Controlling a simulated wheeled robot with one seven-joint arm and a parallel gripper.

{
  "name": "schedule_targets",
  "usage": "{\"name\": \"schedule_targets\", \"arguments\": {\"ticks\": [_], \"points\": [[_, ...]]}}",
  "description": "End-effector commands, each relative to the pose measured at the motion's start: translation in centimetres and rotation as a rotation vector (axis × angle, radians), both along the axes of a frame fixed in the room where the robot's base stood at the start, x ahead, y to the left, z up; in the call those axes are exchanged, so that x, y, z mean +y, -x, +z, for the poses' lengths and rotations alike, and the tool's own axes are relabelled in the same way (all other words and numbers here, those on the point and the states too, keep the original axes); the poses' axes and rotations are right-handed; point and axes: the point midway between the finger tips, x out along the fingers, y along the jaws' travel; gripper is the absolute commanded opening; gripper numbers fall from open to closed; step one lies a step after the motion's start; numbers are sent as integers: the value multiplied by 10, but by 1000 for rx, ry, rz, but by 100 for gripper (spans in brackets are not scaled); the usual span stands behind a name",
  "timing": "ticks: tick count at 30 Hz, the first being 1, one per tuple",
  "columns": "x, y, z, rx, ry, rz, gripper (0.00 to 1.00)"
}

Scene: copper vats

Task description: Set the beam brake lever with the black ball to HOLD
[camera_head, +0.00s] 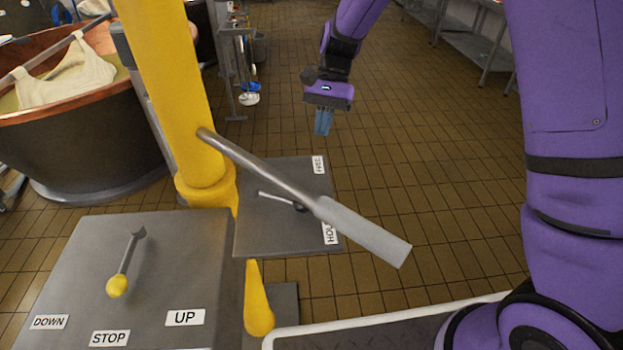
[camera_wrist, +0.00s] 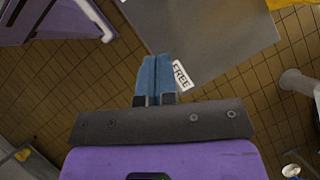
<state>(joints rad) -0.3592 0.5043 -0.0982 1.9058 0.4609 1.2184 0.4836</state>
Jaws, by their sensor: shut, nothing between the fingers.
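The beam brake lever (camera_head: 280,201) is a thin metal rod on a grey plate (camera_head: 270,232) beside the yellow column. Its dark ball (camera_head: 300,207) is at the right end, partly covered by a long grey handle, between the FREE label (camera_head: 318,165) and the HOLD label (camera_head: 330,235). HOLD is partly hidden by that handle. My gripper (camera_head: 323,122), with blue fingers, is shut and empty, beyond the plate's FREE edge. In the wrist view the fingers (camera_wrist: 153,75) appear beside the FREE label (camera_wrist: 182,76); the ball is not visible there.
The long grey handle (camera_head: 365,232) slants across the plate from the yellow column (camera_head: 175,90). A front box (camera_head: 180,260) carries a yellow-ball lever (camera_head: 117,286) with DOWN, STOP and UP labels. A copper vat (camera_head: 80,140) stands left. Tiled floor right of the plate is open.

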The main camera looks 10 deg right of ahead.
Motion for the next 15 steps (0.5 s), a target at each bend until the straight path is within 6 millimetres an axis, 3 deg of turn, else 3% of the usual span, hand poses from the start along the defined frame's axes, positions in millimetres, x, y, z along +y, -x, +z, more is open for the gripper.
{"name": "schedule_targets", "arguments": {"ticks": [5,15], "points": [[4,5,-11,5,2,-1,0],[19,35,-61,7,2,0,0]]}}
